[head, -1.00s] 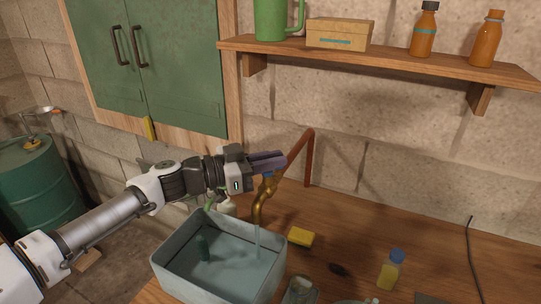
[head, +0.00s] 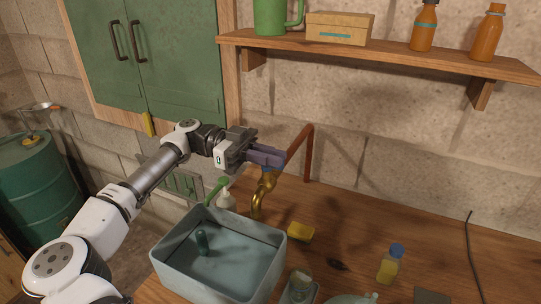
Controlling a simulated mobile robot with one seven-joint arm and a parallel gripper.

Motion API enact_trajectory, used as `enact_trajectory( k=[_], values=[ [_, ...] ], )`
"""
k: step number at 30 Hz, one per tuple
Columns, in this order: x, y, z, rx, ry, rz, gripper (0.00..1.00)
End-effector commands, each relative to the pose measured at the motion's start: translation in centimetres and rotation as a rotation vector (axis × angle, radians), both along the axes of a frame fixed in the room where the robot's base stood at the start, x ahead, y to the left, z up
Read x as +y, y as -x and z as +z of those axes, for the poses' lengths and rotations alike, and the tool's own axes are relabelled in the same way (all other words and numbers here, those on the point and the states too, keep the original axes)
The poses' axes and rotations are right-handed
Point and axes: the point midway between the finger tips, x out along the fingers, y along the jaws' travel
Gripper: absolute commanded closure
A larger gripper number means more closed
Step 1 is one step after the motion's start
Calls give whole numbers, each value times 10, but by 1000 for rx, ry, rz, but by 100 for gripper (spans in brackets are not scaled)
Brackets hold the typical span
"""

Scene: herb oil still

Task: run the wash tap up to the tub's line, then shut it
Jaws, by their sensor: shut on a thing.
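The brass wash tap (head: 262,190) hangs at the end of a copper pipe, over the back right corner of the grey-blue tub (head: 268,270). No stream shows below its spout. Water seems to lie in the tub around a short dark green upright piece (head: 202,240); the fill line cannot be made out. My gripper (head: 272,159) is at the top of the tap, its purple-grey fingers shut on the tap's blue handle (head: 267,169), which they mostly hide.
A shelf (head: 390,58) overhangs the bench. The bench's right side is mostly clear.

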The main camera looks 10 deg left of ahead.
Motion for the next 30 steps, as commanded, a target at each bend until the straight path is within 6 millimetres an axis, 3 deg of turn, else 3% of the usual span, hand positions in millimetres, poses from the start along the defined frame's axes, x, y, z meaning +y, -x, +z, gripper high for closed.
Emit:
enact_trajectory(
  k=[20,21,24,30],
  values=[
    [-1,1,1,-1,2,-62,100],
    [-1,1,1,-1,2,-62,81],
    [-1,1,1,-1,1,-61,68],
    [0,1,1,-1,1,-59,66]
  ],
)
